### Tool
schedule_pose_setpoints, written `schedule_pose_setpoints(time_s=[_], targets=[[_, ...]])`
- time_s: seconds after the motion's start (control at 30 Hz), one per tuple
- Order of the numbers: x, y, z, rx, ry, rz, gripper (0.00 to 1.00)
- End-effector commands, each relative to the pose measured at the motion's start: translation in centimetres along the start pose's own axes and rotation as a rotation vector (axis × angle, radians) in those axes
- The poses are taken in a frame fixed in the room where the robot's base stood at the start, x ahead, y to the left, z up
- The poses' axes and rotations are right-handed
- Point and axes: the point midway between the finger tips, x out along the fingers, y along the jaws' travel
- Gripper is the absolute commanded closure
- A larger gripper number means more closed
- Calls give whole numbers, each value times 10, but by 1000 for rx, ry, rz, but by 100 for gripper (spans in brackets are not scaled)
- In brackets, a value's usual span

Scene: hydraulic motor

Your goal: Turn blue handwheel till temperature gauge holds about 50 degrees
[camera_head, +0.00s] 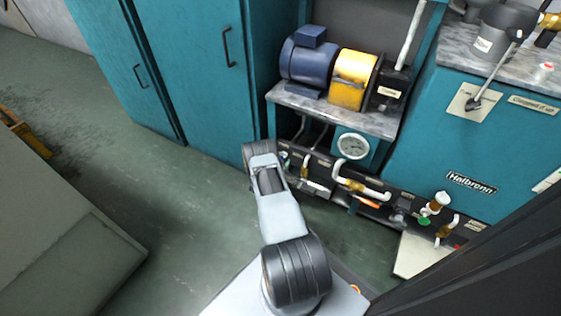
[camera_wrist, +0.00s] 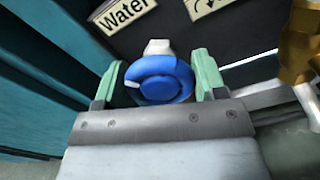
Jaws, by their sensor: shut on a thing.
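The blue handwheel (camera_wrist: 160,80) is in the middle of the wrist view, on a white fitting against a dark panel. My gripper (camera_wrist: 162,82) has its two green fingers on either side of the wheel and is shut on it. In the head view my own arm hides the wheel and the gripper. The temperature gauge (camera_head: 353,146) is a round white dial below the motor shelf in the head view. Its needle and numbers are too small to read.
A "Water" label (camera_wrist: 122,14) and an arrow label (camera_wrist: 207,5) are above the wheel. A brass fitting (camera_wrist: 300,42) stands close at the right. White pipes (camera_head: 362,188) run along the low panel. Teal cabinets (camera_head: 200,60) stand at left; open floor (camera_head: 165,215) lies before them.

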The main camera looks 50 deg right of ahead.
Motion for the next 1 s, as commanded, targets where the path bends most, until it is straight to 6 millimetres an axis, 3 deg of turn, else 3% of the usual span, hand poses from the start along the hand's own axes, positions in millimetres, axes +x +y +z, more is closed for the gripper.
schedule_pose_setpoints(time_s=[0.67,0.7,0.93,1.0], targets=[[0,0,0,-62,2,1,59],[0,0,0,-62,2,1,34],[0,0,0,-62,1,0,11],[0,0,0,-61,1,0,10]])
